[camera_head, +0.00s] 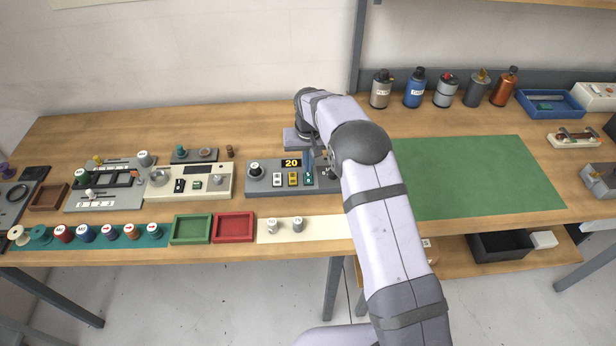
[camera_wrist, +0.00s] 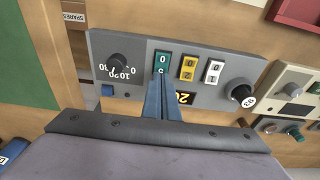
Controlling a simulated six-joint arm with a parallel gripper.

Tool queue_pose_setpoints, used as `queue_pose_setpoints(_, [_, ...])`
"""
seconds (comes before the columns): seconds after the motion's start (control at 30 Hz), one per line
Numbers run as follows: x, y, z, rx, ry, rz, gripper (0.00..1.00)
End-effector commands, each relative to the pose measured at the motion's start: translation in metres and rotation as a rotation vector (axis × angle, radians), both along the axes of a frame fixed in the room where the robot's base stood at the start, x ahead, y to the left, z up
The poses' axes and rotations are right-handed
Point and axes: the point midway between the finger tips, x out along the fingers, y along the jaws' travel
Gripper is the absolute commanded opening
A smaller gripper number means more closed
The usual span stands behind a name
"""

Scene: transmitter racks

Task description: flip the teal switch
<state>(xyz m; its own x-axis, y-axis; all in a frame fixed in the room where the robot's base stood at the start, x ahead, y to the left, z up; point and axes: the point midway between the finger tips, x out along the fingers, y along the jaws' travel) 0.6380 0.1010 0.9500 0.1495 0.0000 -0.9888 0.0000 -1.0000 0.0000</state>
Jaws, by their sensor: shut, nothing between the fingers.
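The teal switch (camera_head: 308,178) is at the right end of a row of three on a grey panel (camera_head: 262,187), beside a yellow switch (camera_head: 293,179) and a white switch (camera_head: 277,180). In the wrist view, turned about, the teal switch (camera_wrist: 162,60) shows at the row's left, with its lower part behind the fingers. My gripper (camera_wrist: 162,78) is shut and empty, its blue fingertips over the lower end of the teal switch. I cannot tell if they touch it. In the head view my gripper (camera_head: 309,168) is partly hidden by my arm.
The panel also has a black knob (camera_wrist: 240,94), a dial knob (camera_wrist: 118,62) and a display (camera_head: 291,163) reading 20. A cream panel (camera_head: 220,183) stands to the left. A green mat (camera_head: 460,175) lies clear to the right. Small red and green trays sit in front.

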Motion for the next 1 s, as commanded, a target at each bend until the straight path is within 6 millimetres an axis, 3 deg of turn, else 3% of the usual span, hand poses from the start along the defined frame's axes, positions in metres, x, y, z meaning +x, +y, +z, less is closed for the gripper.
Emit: queue_pose_setpoints(1.0, [0.000, 0.000, -0.014, 0.000, 0.001, 0.000, 0.00])
